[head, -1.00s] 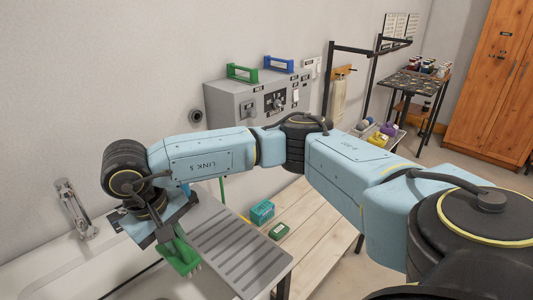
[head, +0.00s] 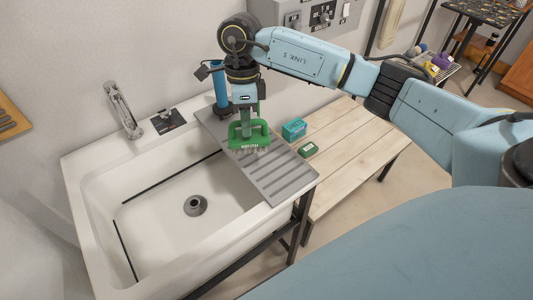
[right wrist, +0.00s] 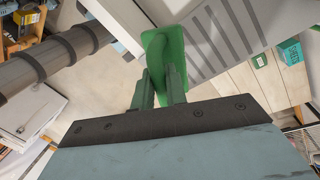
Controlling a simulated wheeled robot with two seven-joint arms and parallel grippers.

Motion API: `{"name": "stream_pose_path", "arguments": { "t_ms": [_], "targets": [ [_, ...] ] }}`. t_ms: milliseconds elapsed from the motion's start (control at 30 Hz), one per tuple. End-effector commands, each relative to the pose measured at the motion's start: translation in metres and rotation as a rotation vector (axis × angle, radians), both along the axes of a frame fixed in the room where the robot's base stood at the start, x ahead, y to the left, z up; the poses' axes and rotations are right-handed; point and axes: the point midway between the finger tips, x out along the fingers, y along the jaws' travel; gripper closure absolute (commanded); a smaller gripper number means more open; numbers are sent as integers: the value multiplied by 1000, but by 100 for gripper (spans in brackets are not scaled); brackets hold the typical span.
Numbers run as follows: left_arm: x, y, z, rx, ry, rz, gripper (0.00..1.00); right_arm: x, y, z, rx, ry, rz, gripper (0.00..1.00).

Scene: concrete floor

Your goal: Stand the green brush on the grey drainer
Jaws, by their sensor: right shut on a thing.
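The green brush (head: 247,140) is held upright, its handle up and its pale bristles down. It also shows in the right wrist view (right wrist: 174,50). My right gripper (head: 246,122) is shut on its handle from above. The grey ribbed drainer (head: 284,178) lies on the right side of the white sink, and its ribs show in the right wrist view (right wrist: 222,35). The brush is over the drainer's left part, near the edge of the basin. I cannot tell whether the bristles touch the drainer. My left gripper is out of view.
The white sink basin (head: 155,210) is open and empty, left of the drainer. A tap (head: 122,110) stands at its back left. A teal box (head: 294,130) and a small green box (head: 308,150) sit on the slatted wooden bench (head: 350,150). The drainer's front part is clear.

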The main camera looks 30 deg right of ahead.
Motion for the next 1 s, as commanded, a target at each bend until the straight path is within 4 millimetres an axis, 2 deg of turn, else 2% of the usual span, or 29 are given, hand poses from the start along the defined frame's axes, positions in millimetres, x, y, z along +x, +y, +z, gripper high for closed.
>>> {"name": "stream_pose_path", "arguments": {
  "t_ms": [100,400,600,700,867,1000],
  "targets": [
    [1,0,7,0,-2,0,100,4,-10,1,0,3,-324,100],
    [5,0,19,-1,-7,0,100,14,-38,1,-2,1,-1120,100],
    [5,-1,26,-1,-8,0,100,18,-57,0,-1,1,-1556,100],
    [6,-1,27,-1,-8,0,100,19,-63,0,-1,0,-1700,100],
    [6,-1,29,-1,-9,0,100,20,-68,-3,-2,2,-1821,100],
    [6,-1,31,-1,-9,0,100,19,-69,-26,-7,6,-1842,100]
  ]
}}
